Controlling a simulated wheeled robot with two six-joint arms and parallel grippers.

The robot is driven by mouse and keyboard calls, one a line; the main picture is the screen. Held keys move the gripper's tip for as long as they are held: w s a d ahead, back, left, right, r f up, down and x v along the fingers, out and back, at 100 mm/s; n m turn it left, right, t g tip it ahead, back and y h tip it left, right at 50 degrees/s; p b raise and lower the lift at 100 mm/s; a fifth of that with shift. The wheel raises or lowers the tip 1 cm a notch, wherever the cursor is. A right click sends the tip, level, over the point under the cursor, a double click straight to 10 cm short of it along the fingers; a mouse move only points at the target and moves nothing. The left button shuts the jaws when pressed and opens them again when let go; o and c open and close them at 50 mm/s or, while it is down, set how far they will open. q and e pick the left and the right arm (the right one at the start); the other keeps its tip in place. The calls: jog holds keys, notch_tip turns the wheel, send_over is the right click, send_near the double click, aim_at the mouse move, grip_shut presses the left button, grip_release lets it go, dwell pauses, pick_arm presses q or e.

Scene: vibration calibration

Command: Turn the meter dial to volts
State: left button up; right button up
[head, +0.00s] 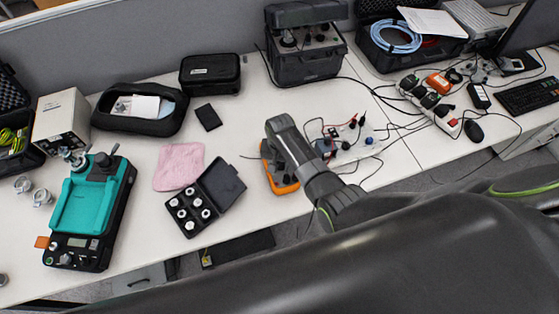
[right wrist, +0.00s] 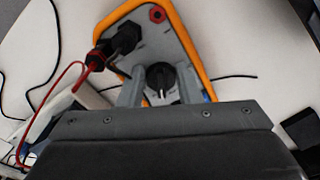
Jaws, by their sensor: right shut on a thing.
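The orange-edged meter (head: 284,188) lies on the white table, partly hidden under my right arm in the head view. In the right wrist view the meter (right wrist: 180,30) shows its grey face and black round dial (right wrist: 160,77). My right gripper (right wrist: 160,88) has one finger on each side of the dial and is shut on it. A pale mark shows on the dial's near side; the scale markings are too small to read. Black plugs with a red lead (right wrist: 120,42) sit in the meter's face beside the gripper. My left gripper is not in view.
A board with knobs and leads (head: 352,140) stands right of the meter, with loose cables around it. An open black case of small parts (head: 205,198), a pink cloth (head: 179,166) and a teal device (head: 90,205) lie to the left.

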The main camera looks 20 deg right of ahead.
aim_at(282, 168)
jog(key=n+p, duration=0.1)
jog(key=n, duration=0.2)
jog(key=shift+d+r, duration=0.1)
jog(key=shift+d, duration=0.05)
jog(key=shift+n+p, duration=0.55)
jog(key=shift+n, duration=0.35)
jog(key=shift+d, duration=0.1)
jog(key=o, duration=1)
jog(key=shift+r, duration=0.3)
notch_tip(282, 168, up, 17)
jog(key=shift+f, duration=0.2)
